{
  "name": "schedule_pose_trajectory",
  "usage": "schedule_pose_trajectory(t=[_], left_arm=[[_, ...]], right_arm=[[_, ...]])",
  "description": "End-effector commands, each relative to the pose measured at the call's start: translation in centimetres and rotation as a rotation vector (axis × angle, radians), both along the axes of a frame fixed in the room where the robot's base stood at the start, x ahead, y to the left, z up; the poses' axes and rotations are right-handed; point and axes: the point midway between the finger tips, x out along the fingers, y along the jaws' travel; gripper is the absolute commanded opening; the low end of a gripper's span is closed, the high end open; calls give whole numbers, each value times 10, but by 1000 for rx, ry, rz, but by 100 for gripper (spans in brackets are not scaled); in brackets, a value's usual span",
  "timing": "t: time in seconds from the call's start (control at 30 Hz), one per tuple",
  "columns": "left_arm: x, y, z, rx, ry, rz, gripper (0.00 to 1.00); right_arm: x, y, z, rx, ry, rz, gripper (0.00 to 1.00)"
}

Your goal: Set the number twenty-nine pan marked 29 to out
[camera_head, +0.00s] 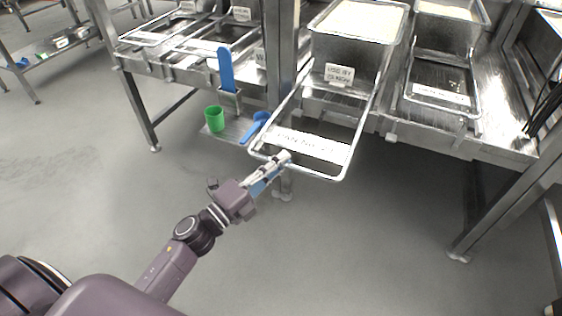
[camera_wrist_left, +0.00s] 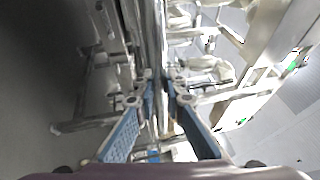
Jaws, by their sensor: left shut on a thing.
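The pan (camera_head: 360,135), a metal-rimmed frame, juts out past the front edge of the steel table. A white label (camera_head: 310,146) lies across its front part; its print is too blurred for me to read surely. My left gripper (camera_head: 284,160) is at the pan's front rim, left of its middle, and is shut on that rim. In the left wrist view, the blue finger pads of my left gripper (camera_wrist_left: 162,88) close on a bright metal bar. My right gripper is in neither view.
A bin of white grain (camera_head: 360,22) stands behind the pan. Another pan (camera_head: 440,98) sits to the right. A green cup (camera_head: 214,119), a blue scoop (camera_head: 254,128) and a blue-handled tool (camera_head: 226,70) are on the left. The floor in front is clear.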

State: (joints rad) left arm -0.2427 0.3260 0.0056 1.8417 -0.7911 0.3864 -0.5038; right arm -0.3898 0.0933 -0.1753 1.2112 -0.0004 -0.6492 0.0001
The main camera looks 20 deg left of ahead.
Motion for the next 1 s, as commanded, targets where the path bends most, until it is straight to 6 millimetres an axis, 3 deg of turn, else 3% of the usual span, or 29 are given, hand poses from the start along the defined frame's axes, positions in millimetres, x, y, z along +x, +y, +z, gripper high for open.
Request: schedule_pose_trajectory(t=[0.07, 0.1, 0.27, 0.67, 1.0], left_arm=[[-3, -2, -5, 1, 8, -7, 0], [-3, -2, -5, 1, 8, -7, 11], [-2, -2, -4, 1, 7, -6, 29], [-8, 2, -5, 0, 7, -3, 29], [-64, 28, -16, 0, 9, -1, 29]], right_arm=[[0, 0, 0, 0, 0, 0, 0], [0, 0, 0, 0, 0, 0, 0], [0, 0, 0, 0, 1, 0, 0], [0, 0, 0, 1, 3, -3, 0], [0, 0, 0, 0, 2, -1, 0]])
